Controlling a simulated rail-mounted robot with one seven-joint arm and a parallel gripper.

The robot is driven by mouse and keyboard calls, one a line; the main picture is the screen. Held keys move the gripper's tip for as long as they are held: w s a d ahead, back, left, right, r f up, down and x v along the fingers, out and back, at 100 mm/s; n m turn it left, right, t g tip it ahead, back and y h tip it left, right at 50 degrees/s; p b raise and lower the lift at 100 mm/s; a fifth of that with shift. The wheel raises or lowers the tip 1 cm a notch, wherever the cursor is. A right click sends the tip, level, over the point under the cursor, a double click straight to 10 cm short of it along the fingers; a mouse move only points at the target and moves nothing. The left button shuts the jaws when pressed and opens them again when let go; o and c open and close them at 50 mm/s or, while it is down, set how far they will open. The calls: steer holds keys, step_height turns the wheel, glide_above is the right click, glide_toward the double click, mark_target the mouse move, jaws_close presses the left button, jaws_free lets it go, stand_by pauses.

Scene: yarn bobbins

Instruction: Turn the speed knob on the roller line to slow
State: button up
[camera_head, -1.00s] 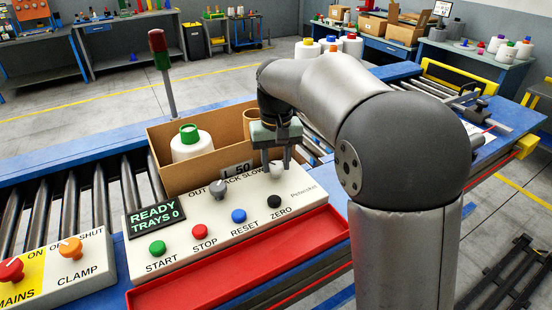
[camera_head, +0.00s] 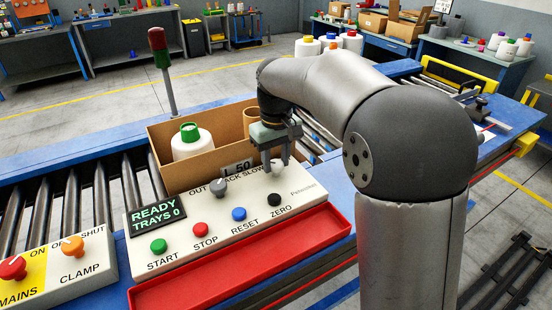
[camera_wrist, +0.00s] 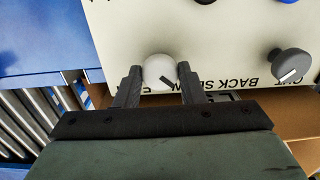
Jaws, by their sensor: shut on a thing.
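The speed knob is pale grey with a dark pointer line (camera_wrist: 157,67). It sits at the right of the white control panel (camera_head: 300,190), by the SLOW label. In the wrist view its pointer is angled down and right, toward the side of the SLOW lettering. My gripper (camera_head: 273,160) reaches down onto the knob from above. In the wrist view my gripper (camera_wrist: 160,80) has one finger on each side of the knob, closed on it. In the head view the fingers hide much of the knob.
A darker grey knob (camera_head: 219,187) is on the same panel, left of the speed knob. START, STOP, RESET and ZERO buttons line the front. A cardboard tray (camera_head: 215,172) with a green-topped bobbin (camera_head: 190,142) stands behind. A red trough (camera_head: 250,255) runs along the front.

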mark_target(276, 163)
steer(key=o, duration=1)
step_height(276, 163, up, 18)
steer(key=shift+f, duration=0.2)
steer(key=s+d+f+m, duration=0.3)
steer(key=s+d+f, duration=0.4)
steer(key=s+f, duration=0.5)
steer(key=s+d+f+m, duration=0.3)
steer(key=s+d+f, duration=0.5)
steer(key=s+f, duration=0.4)
steer(key=s, duration=0.3)
steer(key=shift+f+t, duration=0.25)
steer(key=shift+t, duration=0.05)
